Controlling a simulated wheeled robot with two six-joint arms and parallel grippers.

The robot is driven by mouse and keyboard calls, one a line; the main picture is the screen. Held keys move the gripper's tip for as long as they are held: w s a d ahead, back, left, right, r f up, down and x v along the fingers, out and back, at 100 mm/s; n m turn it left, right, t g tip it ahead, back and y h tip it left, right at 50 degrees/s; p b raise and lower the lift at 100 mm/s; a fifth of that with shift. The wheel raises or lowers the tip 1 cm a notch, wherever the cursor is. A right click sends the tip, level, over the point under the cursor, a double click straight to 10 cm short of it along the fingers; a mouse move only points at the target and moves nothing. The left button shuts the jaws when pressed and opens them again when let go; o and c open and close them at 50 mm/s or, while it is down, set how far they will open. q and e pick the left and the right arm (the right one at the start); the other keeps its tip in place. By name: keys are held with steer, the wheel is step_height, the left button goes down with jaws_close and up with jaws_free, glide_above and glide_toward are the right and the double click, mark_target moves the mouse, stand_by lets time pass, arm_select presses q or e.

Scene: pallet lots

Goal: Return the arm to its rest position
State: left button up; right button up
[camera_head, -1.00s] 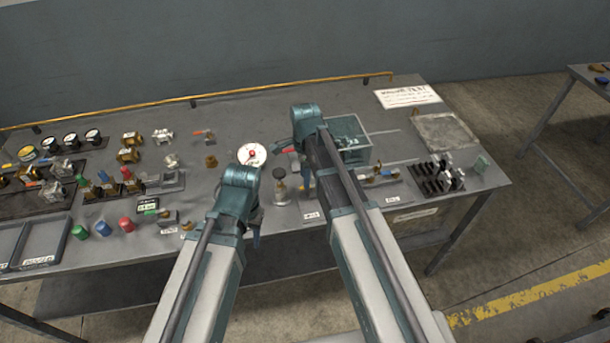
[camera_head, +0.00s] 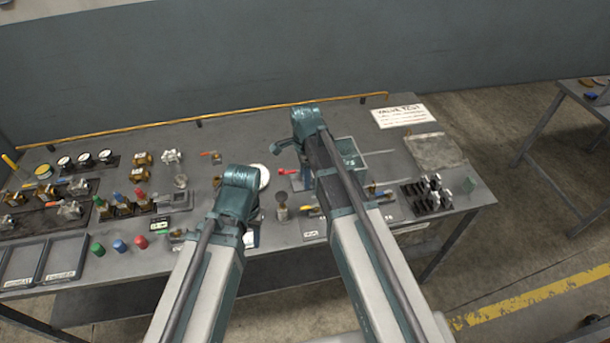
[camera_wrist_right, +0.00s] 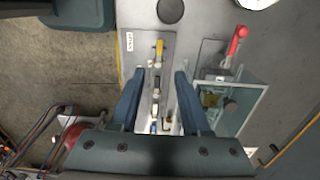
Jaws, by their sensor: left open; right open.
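My right arm reaches over the table in the head view, with its wrist (camera_head: 308,122) above the back middle; the arm hides most of the gripper there. In the right wrist view my right gripper (camera_wrist_right: 159,74) is open, its two blue fingers apart with nothing held. Below them lies a labelled plate (camera_wrist_right: 130,72) with a yellow-handled fitting (camera_wrist_right: 159,47). My left arm is bent over the table's front middle, left of the right arm. My left gripper (camera_head: 244,222) is open and mostly hidden behind its own wrist; I see nothing held in it.
The grey table (camera_head: 350,115) carries valves and gauges at left, trays (camera_head: 62,258) at front left, and a clear box (camera_head: 352,155) beside my right arm. A red-handled valve (camera_head: 287,171) and round white dial (camera_head: 264,176) stand between the arms. A sign (camera_head: 403,115) lies at back right.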

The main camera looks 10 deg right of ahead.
stand_by(0.3)
arm_select(q)
step_height(320, 180, down, 7)
steer(key=b, duration=0.7)
arm_select(e)
steer(key=s+a+f+n, duration=0.3)
steer(key=s+n, duration=0.6)
steer(key=n, duration=0.1)
steer(key=s+a+f+n+h, duration=0.1)
steer(key=s+a+f+n, duration=0.2)
steer(key=s+n, duration=0.6)
steer(key=f+n, duration=0.1)
steer(key=n, duration=0.1)
steer(key=shift+a+n, duration=0.2)
steer(key=shift+n, duration=0.1)
arm_select(q)
steer(key=shift+d, duration=0.1)
arm_select(e)
steer(key=shift+d+r, duration=0.1)
